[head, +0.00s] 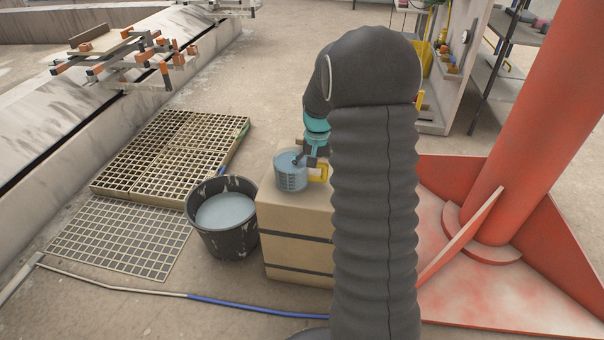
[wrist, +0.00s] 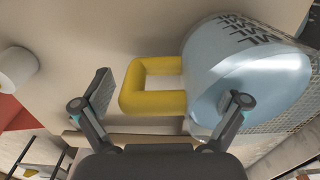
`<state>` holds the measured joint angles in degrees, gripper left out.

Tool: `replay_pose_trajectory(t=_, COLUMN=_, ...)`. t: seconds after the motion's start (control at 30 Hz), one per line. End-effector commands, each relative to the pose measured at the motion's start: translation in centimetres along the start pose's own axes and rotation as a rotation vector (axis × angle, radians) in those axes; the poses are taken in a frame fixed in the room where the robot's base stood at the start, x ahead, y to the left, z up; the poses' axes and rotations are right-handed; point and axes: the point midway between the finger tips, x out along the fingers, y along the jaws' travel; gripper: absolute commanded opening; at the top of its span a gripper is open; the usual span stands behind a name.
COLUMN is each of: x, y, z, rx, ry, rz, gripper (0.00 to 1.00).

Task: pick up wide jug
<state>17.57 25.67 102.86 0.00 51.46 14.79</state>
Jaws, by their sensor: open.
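The wide jug (head: 290,178) is light blue with a yellow handle (head: 319,174). It stands on a cardboard box (head: 296,232) in the head view. In the wrist view the jug (wrist: 250,82) is at the right, with dark lettering on its side, and its square yellow handle (wrist: 130,88) points left. My gripper (head: 311,157) is at the handle side of the jug. In the wrist view my gripper (wrist: 168,92) is open, with one finger left of the handle and the other overlapping the jug's side. I cannot tell whether either finger touches.
A black bucket (head: 208,241) of pale liquid stands left of the box. Slatted pallets (head: 160,160) and a grid (head: 120,240) lie farther left. A red column (head: 530,130) with a flared base rises at right. A blue hose (head: 250,306) crosses the floor.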

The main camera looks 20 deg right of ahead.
Motion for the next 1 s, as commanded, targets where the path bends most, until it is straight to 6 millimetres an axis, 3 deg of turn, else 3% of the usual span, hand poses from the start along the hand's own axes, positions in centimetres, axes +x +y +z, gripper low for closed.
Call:
replay_pose_trajectory(t=0.1, x=0.88, y=0.04, z=0.02, rx=0.000, ry=-0.001, rz=0.000, gripper=0.97)
replay_pose_trajectory(t=0.37, x=1.02, y=0.05, z=0.00, rx=0.000, ry=0.000, rz=0.000, gripper=0.95)
replay_pose_trajectory(t=0.73, x=1.00, y=0.05, z=0.00, rx=0.000, ry=0.000, rz=0.000, gripper=0.02)
replay_pose_trajectory(t=1.0, x=0.90, y=0.04, z=-0.05, rx=0.000, ry=0.002, rz=-0.001, gripper=0.00)
